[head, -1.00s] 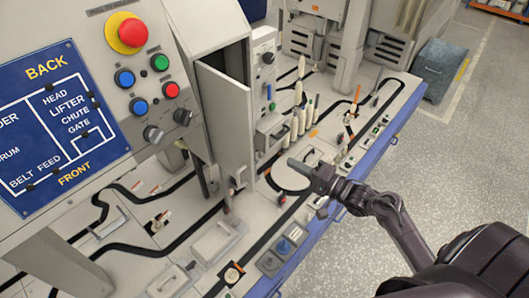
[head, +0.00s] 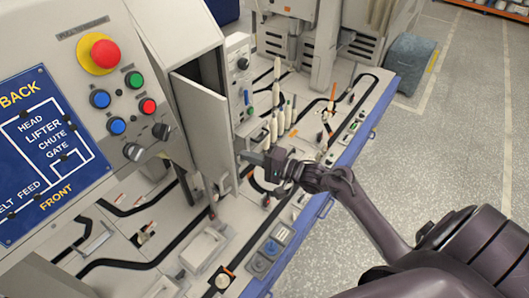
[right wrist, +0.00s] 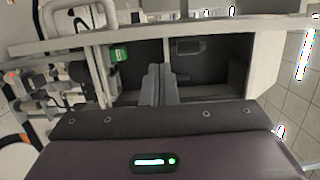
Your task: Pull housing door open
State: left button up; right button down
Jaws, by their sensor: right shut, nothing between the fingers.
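The housing door (head: 203,130) is a tall beige panel standing ajar in the head view, with a dark gap showing above and behind it. My right gripper (head: 244,156) is shut and empty, its tips close to the door's free edge, low down. I cannot tell whether they touch it. In the right wrist view the two dark fingers (right wrist: 158,80) are together, in front of a dark open compartment (right wrist: 205,65) with beige walls. My left gripper is not in view.
A control panel with a red stop button (head: 105,53) and smaller buttons stands at the left. Several upright bobbins (head: 274,120) stand on the bench beyond my right gripper. A blue rail (head: 325,195) edges the bench. A grey bin (head: 409,65) stands on the floor.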

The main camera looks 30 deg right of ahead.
jog(key=shift+s+a+r, duration=0.1)
jog(key=shift+s+a, duration=0.15)
jog(key=shift+a, duration=0.25)
jog(key=shift+s+a+r, duration=0.1)
jog(key=shift+s+a, duration=0.1)
jog(key=shift+a, duration=0.25)
jog(key=a+p, duration=0.1)
jog(key=s+a+m+h+p, duration=0.1)
jog(key=p, duration=0.1)
jog(key=a+t+h+p, duration=0.1)
jog(key=a+p, duration=0.1)
jog(key=shift+s+a+r, duration=0.1)
jog(key=shift+s+r, duration=0.15)
jog(key=shift+s, duration=0.15)
jog(key=shift+s+a+f+p, duration=0.2)
jog(key=shift+a+p, duration=0.1)
jog(key=shift+a, duration=0.15)
jog(key=shift+w+f, duration=0.1)
jog(key=shift+d, duration=0.1)
